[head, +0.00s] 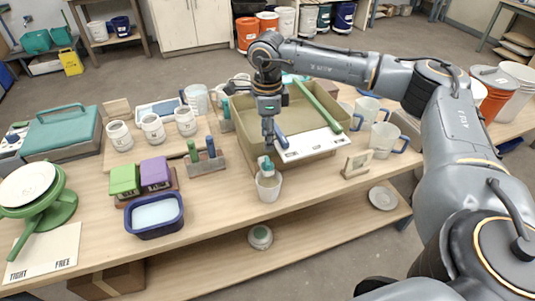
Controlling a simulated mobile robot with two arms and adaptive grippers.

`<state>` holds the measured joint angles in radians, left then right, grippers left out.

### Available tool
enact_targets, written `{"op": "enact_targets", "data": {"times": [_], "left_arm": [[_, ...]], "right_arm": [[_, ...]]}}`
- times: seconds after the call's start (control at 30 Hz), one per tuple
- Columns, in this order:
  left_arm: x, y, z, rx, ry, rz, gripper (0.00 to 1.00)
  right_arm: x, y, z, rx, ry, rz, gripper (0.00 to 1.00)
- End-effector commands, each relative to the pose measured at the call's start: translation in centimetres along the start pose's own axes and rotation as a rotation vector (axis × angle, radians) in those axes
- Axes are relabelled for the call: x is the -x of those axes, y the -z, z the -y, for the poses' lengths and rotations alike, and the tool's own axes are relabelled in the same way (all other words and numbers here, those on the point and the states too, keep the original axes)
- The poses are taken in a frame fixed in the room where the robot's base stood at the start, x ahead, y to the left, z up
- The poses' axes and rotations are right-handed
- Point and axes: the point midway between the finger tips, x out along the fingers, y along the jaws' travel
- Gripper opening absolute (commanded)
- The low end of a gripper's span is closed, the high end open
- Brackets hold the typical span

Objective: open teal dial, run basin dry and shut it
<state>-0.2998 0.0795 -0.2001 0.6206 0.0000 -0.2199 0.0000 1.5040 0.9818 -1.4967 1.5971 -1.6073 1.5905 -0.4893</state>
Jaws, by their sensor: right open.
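The tan basin (236,109) stands in the middle of the bench, with a green bar and a white board across its top. The teal dial (267,164) is at the basin's front, right above or in a white cup-like vessel (268,188). How the two join is too small to tell. My right gripper (268,147) points down just above the dial and is open; whether its fingers touch the dial is unclear. The water level inside the basin is hidden. My left gripper is not in view.
Left of the basin are a rack of upright tools (207,160), a navy tub (155,214), green and purple blocks and white mugs. Blue-handled pitchers (383,139) and a small wooden frame (357,163) stand to the right. A card reading TIGHT and FREE (43,254) lies front left.

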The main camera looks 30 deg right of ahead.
Motion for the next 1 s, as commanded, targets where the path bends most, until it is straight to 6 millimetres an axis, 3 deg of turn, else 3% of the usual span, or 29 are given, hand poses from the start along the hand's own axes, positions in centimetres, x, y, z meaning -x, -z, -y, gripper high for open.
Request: {"op": "enact_targets", "data": {"times": [0.2,0.4,0.83,1.0], "left_arm": [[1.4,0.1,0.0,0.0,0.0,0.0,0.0],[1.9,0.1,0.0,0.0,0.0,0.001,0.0],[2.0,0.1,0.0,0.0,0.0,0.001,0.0],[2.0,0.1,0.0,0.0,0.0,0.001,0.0]], "right_arm": [[-4.4,0.0,-0.1,-0.002,-0.003,-0.002,0.43],[-7.2,0.0,0.0,-0.002,-0.002,-0.001,0.43],[-8.3,0.0,0.0,-0.002,0.0,0.001,0.43],[-8.3,0.0,0.0,-0.002,0.0,0.0,0.09]]}}
